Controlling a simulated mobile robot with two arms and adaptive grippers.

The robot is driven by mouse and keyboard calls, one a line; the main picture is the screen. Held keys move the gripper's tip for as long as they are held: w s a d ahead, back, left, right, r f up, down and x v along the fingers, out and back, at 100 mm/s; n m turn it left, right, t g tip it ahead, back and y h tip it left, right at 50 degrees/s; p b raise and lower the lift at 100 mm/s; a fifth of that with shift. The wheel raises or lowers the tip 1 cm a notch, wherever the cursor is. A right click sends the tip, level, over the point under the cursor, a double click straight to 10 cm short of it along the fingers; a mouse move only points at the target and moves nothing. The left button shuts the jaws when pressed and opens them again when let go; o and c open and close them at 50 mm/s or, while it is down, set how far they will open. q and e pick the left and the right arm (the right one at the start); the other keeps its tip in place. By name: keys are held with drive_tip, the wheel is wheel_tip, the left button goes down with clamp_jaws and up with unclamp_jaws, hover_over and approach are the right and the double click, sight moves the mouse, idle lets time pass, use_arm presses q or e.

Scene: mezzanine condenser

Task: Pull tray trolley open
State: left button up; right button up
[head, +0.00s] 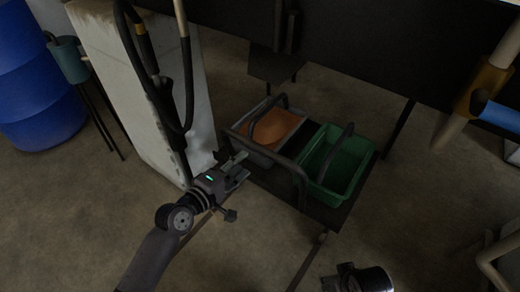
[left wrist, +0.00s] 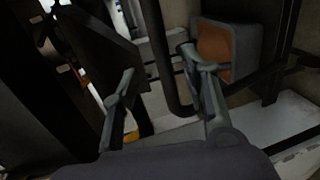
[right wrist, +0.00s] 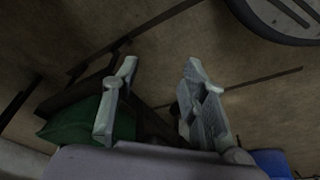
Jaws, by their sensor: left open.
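The tray trolley is a low dark platform (head: 327,214) under the dark bench, with a bent dark tube handle (head: 270,150) along its near side. It bears a grey tray (head: 240,146) with an orange inside and a green crate (head: 345,188). My left gripper (head: 244,166) is open beside the handle's left part. In the left wrist view the dark tube (left wrist: 165,60) shows in the gap between its fingers; I cannot tell whether it lies within their reach. My right gripper (right wrist: 162,68) is open and empty, with the green crate at lower left in its view.
A pale upright block (head: 150,75) with hanging black hoses stands close left of the trolley. A blue barrel (head: 40,85) is at the far left. A pipe with a brass-coloured fitting (head: 485,85) is at the right. The floor in front of the trolley is largely bare.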

sight(257, 151)
use_arm(q)
drive_tip(key=b+x, duration=0.2)
drive_tip(key=x, duration=0.7)
drive_tip(key=shift+w+d+f, duration=0.1)
drive_tip(key=shift+w+d, duration=0.25)
drive_tip(key=shift+w, duration=0.05)
use_arm(e)
drive_tip(key=v, duration=0.7)
drive_tip(key=shift+r, duration=0.45)
drive_tip(key=shift+w+d, duration=0.1)
drive_tip(key=shift+d, duration=0.05)
use_arm(q)
clamp_jaws()
